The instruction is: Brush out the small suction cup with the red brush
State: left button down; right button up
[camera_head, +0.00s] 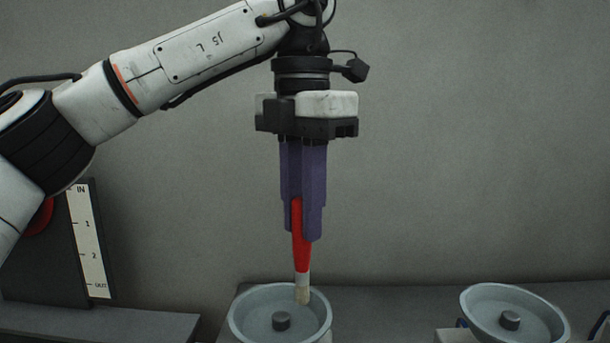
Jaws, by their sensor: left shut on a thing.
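My left gripper (309,220) points straight down, its purple fingers shut on the red brush (301,245). The brush hangs nearly upright, with a pale ferrule and light bristles at its lower end. The bristle tip reaches over the back right part of a round grey suction cup (238,318) with a dark knob in its middle. I cannot tell whether the bristles touch the cup's inside. A second round grey cup (553,318) with a similar knob stands at the lower right. I cannot tell which cup is the small one. My right gripper is not in view.
A dark panel (45,255) with a white strip marked IN, 1, 2 and OUT stands at the left behind my arm. A grey ledge (120,325) runs below it. The grey surface (400,292) between the two cups is mostly clear, with a plain wall behind.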

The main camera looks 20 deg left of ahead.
pick_arm(q)
notch_tip(320, 180, up, 2)
jog(key=shift+w+a+r, duration=0.1)
jog(key=shift+w+r, duration=0.05)
jog(key=shift+r, duration=1.2)
